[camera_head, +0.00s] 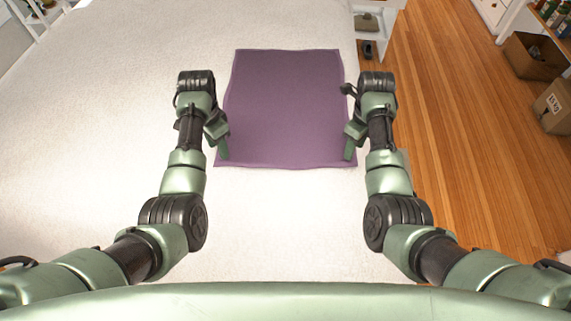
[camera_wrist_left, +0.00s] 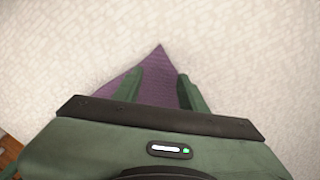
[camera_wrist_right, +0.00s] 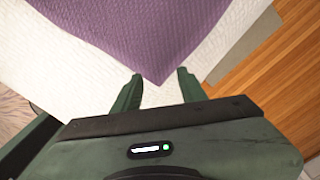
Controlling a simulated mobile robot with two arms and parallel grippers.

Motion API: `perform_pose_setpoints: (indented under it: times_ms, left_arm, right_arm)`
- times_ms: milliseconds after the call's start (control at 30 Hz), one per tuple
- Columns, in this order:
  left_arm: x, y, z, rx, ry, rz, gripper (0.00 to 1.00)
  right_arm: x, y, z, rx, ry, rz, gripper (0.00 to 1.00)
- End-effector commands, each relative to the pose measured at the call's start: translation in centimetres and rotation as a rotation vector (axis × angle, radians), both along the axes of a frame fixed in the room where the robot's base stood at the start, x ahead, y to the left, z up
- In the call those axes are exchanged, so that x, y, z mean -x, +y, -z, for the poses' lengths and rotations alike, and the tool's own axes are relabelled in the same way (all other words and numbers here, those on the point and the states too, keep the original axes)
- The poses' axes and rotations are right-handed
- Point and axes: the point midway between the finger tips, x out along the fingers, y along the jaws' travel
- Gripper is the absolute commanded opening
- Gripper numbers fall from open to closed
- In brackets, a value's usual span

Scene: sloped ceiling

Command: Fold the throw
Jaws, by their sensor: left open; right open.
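The purple throw (camera_head: 285,110) lies spread flat and unfolded on the white bedspread, its edges slightly wavy. My left gripper (camera_head: 222,150) is at its near left corner, open. In the left wrist view the throw's corner (camera_wrist_left: 158,66) shows between and beyond the two green fingers (camera_wrist_left: 160,88). My right gripper (camera_head: 349,152) is at the near right corner, open. In the right wrist view the throw's corner (camera_wrist_right: 155,70) points towards the gap between the fingers (camera_wrist_right: 160,85). I cannot tell whether any fingertip touches the cloth.
The white bedspread (camera_head: 110,110) is clear left of the throw and in front of it. Its right edge lies close beside the throw, with wooden floor (camera_head: 450,130) beyond. Cardboard boxes (camera_head: 534,56) stand at the far right, and a white shelf unit (camera_head: 372,28) stands at the back.

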Motion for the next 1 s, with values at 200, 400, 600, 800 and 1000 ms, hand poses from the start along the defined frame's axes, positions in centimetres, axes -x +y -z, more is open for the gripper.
perform_pose_setpoints:
  times_ms: [200,400,600,800,1000]
  left_arm:
    - [0.1,0.0,2.7,0.0,0.003,0.0,0.42]
    - [0.0,0.0,3.3,-0.001,0.001,0.0,0.42]
    - [0.0,0.0,3.3,-0.001,0.001,0.0,0.42]
    - [0.0,0.0,3.6,0.0,0.0,0.0,0.42]
    - [0.0,0.0,3.8,-0.001,0.001,0.0,0.42]
  right_arm:
    - [0.1,0.0,2.6,0.001,0.002,-0.002,0.42]
    - [0.0,0.0,3.3,0.001,0.001,-0.002,0.42]
    - [0.0,0.0,3.3,0.001,0.001,-0.001,0.42]
    - [0.0,0.0,3.6,0.0,0.0,-0.001,0.42]
    - [0.1,0.0,3.6,0.0,0.001,-0.001,0.42]
